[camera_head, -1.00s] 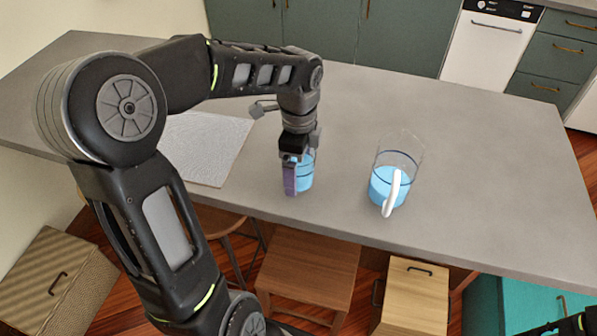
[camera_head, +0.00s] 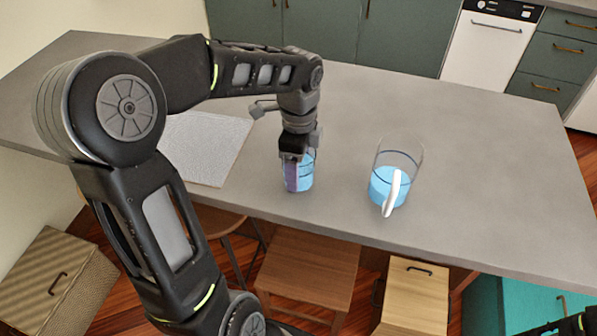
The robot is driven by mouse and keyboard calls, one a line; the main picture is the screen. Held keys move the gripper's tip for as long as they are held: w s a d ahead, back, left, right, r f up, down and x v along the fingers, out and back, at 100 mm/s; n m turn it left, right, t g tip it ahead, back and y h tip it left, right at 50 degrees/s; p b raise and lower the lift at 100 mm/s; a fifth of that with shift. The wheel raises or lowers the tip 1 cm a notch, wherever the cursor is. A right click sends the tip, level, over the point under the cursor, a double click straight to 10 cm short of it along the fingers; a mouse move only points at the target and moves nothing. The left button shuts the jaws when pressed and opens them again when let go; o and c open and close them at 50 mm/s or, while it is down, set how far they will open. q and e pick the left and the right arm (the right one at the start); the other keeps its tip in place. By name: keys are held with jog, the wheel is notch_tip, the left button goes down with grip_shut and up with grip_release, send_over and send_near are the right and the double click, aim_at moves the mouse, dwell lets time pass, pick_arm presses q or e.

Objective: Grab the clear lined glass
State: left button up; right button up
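The clear lined glass (camera_head: 306,178) stands upright on the grey counter, with blue at its lower part and dark lines around it. My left gripper (camera_head: 299,165) points straight down over it from the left arm. A purple-looking finger shows at the glass's left side and overlaps it in the picture. The gripper's body hides the rim, and I cannot tell if the other finger touches the glass or how far the fingers are apart. My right gripper is not in view; only a dark piece of my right arm shows at the bottom right corner.
A clear pitcher (camera_head: 390,180) with blue in it and a white handle stands to the right of the glass. A pale textured mat (camera_head: 208,150) lies to the left. The counter (camera_head: 480,160) is clear at the right. Wooden stools (camera_head: 308,268) stand below its front edge.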

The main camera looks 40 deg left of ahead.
pick_arm(q)
jog(key=shift+c, duration=0.6)
jog(key=shift+r, duration=0.1)
jog(key=shift+r, duration=0.25)
notch_tip(320, 180, up, 10)
jog(key=shift+f+b, duration=0.25)
jog(key=shift+b, duration=0.15)
